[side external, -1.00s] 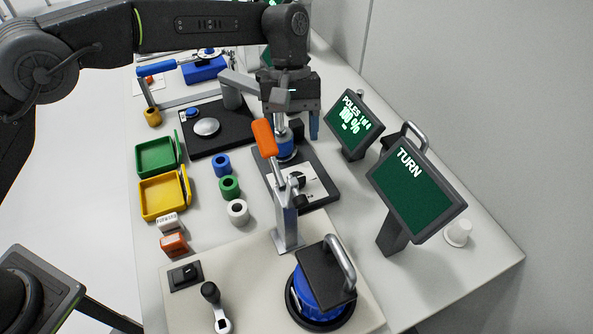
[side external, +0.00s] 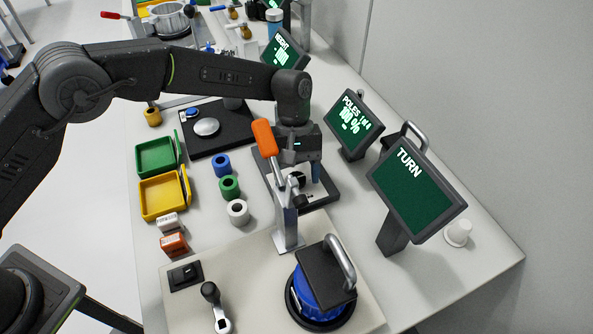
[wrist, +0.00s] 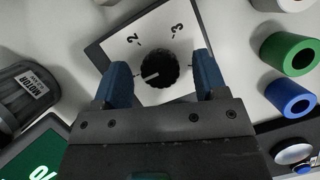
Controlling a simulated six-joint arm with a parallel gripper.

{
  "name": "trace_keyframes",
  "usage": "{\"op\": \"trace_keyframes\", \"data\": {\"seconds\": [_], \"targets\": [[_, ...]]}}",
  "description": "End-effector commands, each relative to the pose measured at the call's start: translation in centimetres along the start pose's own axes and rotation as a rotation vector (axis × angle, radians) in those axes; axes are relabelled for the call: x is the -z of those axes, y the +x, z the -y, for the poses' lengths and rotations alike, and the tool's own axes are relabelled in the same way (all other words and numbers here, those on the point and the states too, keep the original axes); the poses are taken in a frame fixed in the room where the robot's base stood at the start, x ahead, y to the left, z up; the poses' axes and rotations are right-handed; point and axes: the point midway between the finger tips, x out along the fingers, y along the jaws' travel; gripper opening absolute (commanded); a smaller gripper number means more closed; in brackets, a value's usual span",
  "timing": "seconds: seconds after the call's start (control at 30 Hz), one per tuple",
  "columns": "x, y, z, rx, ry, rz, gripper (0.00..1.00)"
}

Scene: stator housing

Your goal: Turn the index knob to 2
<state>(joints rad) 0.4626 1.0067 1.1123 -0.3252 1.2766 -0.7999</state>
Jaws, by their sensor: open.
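The black index knob (wrist: 158,70) sits on a white dial plate (wrist: 140,37) in the wrist view. The dial shows a 2 at upper left and a 3 at upper right. The knob's white line lies toward the lower left in that view, off both numbers. My gripper (wrist: 158,80) is open, with one blue finger on each side of the knob and a visible gap to each. In the side view my gripper (side external: 304,180) is low over the dial plate (side external: 318,192), and the knob (side external: 297,180) is partly hidden behind the orange-handled clamp.
The orange-handled clamp (side external: 265,138) stands close in front of my gripper. Blue, green and white rings (side external: 229,187) lie to the left. The POLES screen (side external: 354,122) and the TURN screen (side external: 415,190) stand to the right.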

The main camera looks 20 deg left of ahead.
Motion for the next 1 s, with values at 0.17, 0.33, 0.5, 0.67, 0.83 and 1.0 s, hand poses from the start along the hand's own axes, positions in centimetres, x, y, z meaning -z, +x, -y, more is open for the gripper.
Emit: {"op": "trace_keyframes", "data": {"seconds": [0.17, 0.33, 0.5, 0.67, 0.83, 1.0], "targets": [[-0.02, 0.0, -0.01, 0.0, 0.0, 0.0, 0.65], [-0.02, -0.02, -0.01, 0.0, 0.0, 0.0, 0.49], [-0.02, -0.04, -0.01, 0.0, 0.001, 0.0, 0.32], [-0.02, -0.05, -0.01, 0.0, 0.001, 0.0, 0.17], [-0.02, -0.06, -0.02, 0.003, 0.007, 0.0, 0.17], [-0.05, -0.07, -0.05, 0.02, 0.048, 0.002, 0.17]]}}
